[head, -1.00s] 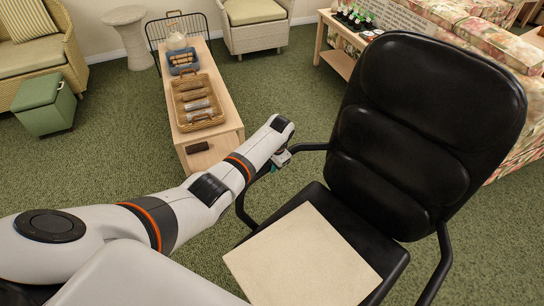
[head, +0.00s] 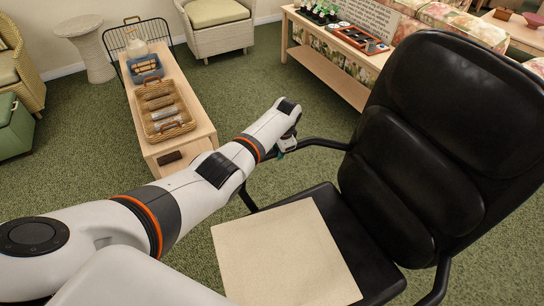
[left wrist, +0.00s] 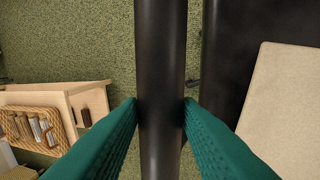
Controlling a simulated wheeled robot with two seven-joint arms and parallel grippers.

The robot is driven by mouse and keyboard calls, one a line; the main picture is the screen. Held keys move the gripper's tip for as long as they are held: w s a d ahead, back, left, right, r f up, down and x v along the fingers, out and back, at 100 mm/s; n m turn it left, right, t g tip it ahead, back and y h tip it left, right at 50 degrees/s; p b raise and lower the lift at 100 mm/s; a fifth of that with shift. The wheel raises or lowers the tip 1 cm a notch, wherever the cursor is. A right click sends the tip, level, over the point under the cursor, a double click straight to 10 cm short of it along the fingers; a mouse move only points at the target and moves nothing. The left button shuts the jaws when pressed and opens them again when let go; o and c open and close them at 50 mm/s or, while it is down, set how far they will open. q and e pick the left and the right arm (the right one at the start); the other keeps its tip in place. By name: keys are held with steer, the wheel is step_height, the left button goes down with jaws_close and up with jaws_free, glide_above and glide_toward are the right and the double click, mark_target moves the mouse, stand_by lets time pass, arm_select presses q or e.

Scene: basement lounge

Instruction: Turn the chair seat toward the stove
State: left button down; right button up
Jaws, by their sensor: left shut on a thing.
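The black padded chair (head: 424,150) stands at the right in the head view, its tall back to the right and its seat facing left toward the front. A flat beige square (head: 284,254) lies on its black seat; part of it also shows in the left wrist view (left wrist: 284,112). My left gripper (head: 286,146) is at the chair's far armrest (head: 322,142). In the left wrist view the green fingers (left wrist: 160,112) are shut on the black armrest tube (left wrist: 161,60), one on each side. No stove is clearly seen. My right gripper is out of view.
A low wooden bench (head: 205,118) with a wicker tray (head: 165,131) and a blue basket (head: 146,69) stands beyond my left arm. A wooden table (head: 335,72) with small plants is behind the chair. Green carpet between them is clear.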

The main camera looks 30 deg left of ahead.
arm_select(q)
steer(key=shift+w+d+b, duration=0.35)
steer(key=shift+w, duration=0.15)
steer(key=c, duration=1.1)
jaws_free()
steer(key=shift+o, duration=0.2)
steer(key=shift+r, duration=0.3)
steer(key=p+v, duration=0.2)
steer(key=v, duration=0.9)
steer(key=shift+s+r, duration=0.2)
